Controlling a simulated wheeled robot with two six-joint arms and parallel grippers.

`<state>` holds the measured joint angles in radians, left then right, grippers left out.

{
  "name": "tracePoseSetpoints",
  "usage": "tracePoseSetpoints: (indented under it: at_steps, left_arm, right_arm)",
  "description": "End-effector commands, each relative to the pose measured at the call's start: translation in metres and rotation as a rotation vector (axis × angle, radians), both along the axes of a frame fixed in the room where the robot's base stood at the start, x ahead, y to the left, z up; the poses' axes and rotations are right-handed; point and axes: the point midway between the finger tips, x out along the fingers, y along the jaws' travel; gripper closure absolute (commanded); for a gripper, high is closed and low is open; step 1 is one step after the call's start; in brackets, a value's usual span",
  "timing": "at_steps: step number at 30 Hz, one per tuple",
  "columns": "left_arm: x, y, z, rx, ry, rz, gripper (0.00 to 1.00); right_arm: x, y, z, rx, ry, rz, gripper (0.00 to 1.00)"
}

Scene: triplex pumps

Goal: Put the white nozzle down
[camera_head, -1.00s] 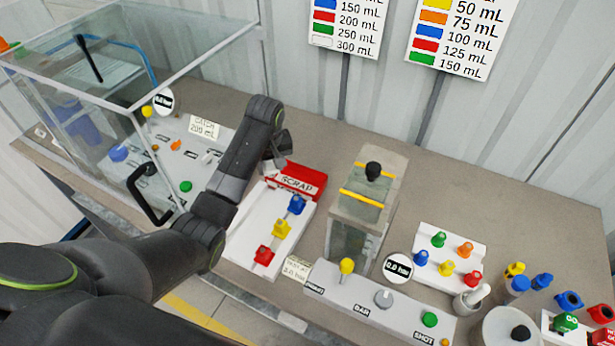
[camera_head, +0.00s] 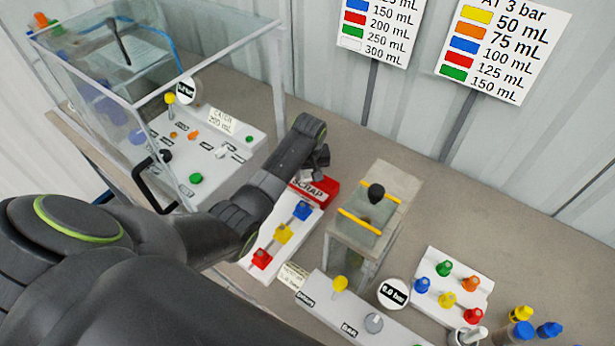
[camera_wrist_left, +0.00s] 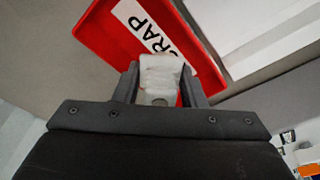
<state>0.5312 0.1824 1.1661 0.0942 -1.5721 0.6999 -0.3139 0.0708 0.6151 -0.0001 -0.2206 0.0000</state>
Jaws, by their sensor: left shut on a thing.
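My left gripper (camera_wrist_left: 160,85) is shut on the white nozzle (camera_wrist_left: 160,72), which shows between the two fingers in the left wrist view. In the head view my left gripper (camera_head: 316,168) is beside the red scrap tray (camera_head: 322,190), at its upper left. In the left wrist view the red tray (camera_wrist_left: 95,30) with its white SCRAP label lies beyond the nozzle. The nozzle appears to be above the tray's edge; the exact height I cannot tell. My right gripper is not in view.
A white rack (camera_head: 262,232) with blue, yellow and red pieces lies in front of the tray. A clear-walled box (camera_head: 375,215) stands to the right, and a larger glass enclosure (camera_head: 285,75) at the left. Bare table (camera_head: 455,200) lies at the back right.

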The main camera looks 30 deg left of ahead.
Motion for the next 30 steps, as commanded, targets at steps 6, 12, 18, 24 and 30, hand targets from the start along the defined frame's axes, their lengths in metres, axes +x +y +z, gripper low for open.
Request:
tracePoseSetpoints:
  at_steps: [6,12,18,24,30]
  left_arm:
    - [-0.001,0.0,-0.024,0.0,0.002,0.0,0.89]
    - [0.0,0.0,-0.026,0.0,0.0,-0.001,0.89]
    - [0.0,0.0,-0.029,-0.001,0.001,0.0,0.89]
    - [0.0,0.0,-0.028,0.0,0.0,0.0,0.54]
    - [0.0,0.0,-0.025,0.0,0.0,0.0,0.54]
  right_arm:
    - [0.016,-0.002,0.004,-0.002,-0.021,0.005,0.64]
    - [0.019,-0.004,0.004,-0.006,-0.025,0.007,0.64]
    - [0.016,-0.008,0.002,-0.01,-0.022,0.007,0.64]
    - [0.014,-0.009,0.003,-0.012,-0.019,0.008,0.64]
    - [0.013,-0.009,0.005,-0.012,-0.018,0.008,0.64]
